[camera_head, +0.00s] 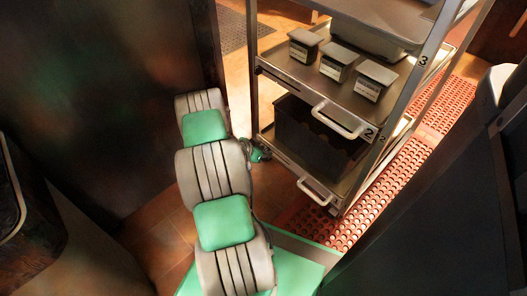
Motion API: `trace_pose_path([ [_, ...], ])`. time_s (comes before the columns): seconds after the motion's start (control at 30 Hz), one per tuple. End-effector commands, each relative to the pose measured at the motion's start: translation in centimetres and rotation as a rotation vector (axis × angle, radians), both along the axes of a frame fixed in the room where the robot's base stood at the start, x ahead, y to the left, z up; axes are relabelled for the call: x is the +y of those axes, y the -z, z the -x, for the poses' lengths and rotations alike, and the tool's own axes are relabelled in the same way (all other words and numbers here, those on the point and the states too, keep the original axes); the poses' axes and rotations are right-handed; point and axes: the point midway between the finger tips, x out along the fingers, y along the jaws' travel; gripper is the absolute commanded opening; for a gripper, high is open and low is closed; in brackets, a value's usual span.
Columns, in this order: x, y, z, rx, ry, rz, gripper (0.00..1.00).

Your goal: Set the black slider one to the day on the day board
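The day board and its black slider do not show in this view. My arm's grey and green links run up the middle of the picture. A small dark and green part (258,153) shows just right of the arm, in front of the rack. It may be the end of my arm, but it is too small and partly hidden to make out any fingers. I see nothing held.
A metal rack (432,45) stands at the upper right. Its numbered pull-out trays (305,75) carry three small lidded containers (338,62) and a dark bin (315,135). A red perforated mat (415,150) lies beside it. Large dark panels (105,90) close in the left.

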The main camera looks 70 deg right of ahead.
Motion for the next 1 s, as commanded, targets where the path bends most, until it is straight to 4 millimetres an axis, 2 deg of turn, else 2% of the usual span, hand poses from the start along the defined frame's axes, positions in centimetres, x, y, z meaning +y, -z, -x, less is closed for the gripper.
trace_pose_path([
  [0.1, 0.1, 0.1, 0.0, 0.001, -0.001, -0.001, 0.40],
  [0.33, 0.3, -0.1, -0.1, 0.001, -0.002, -0.003, 0.40],
  [0.47, 1.3, -1.6, -0.6, 0.000, -0.004, -0.003, 0.40],
  [0.7, 4.5, -4.9, -1.9, 0.001, -0.005, -0.003, 0.40],
  [1.0, 5.3, -5.4, -2.2, 0.001, -0.001, -0.002, 0.40],
])
